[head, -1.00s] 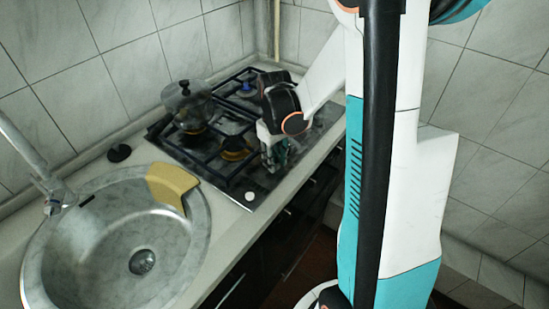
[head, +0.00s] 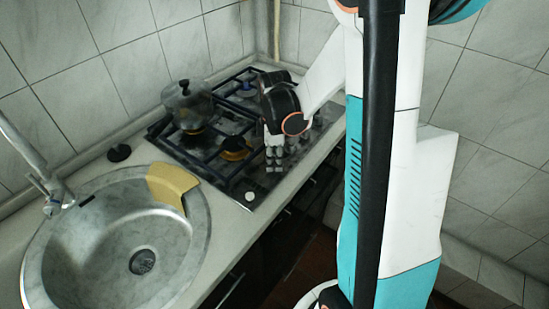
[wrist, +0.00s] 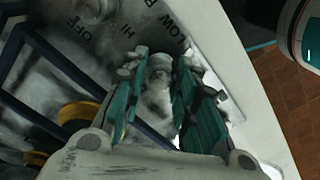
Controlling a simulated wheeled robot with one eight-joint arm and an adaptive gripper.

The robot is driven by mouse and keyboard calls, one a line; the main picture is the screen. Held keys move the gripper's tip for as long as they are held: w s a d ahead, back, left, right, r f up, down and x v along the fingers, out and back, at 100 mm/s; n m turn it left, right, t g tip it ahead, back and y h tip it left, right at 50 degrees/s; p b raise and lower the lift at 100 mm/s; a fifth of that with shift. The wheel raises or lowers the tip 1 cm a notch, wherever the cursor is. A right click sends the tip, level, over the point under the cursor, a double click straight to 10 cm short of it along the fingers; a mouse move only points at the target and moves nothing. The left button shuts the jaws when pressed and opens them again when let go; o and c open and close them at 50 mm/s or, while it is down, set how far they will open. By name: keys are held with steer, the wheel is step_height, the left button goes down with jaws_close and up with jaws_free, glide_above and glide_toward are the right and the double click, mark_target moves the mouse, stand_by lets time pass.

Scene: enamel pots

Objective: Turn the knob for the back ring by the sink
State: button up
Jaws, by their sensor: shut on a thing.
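The fingers partly hide this knob. Another pale knob (wrist: 97,8) shows at the top of the wrist view, near printed OFF, HI and LOW marks. A white knob (head: 250,196) stands at the hob corner nearest the sink, apart from my gripper. A lidded glass pot (head: 187,106) sits on the back ring by the sink.
The dark hob (head: 215,166) has raised grates and a yellow-ringed front burner (head: 235,149) close left of my gripper. A steel sink (head: 100,250) with a yellow cloth-like piece (head: 172,184) on its rim lies left. The worktop's front edge is close by.

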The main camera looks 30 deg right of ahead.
mark_target(274, 159)
steer(key=shift+n, duration=0.6)
steer(key=o, duration=1.1)
steer(key=shift+r, duration=0.1)
step_height(274, 159, up, 12)
stand_by(0.4)
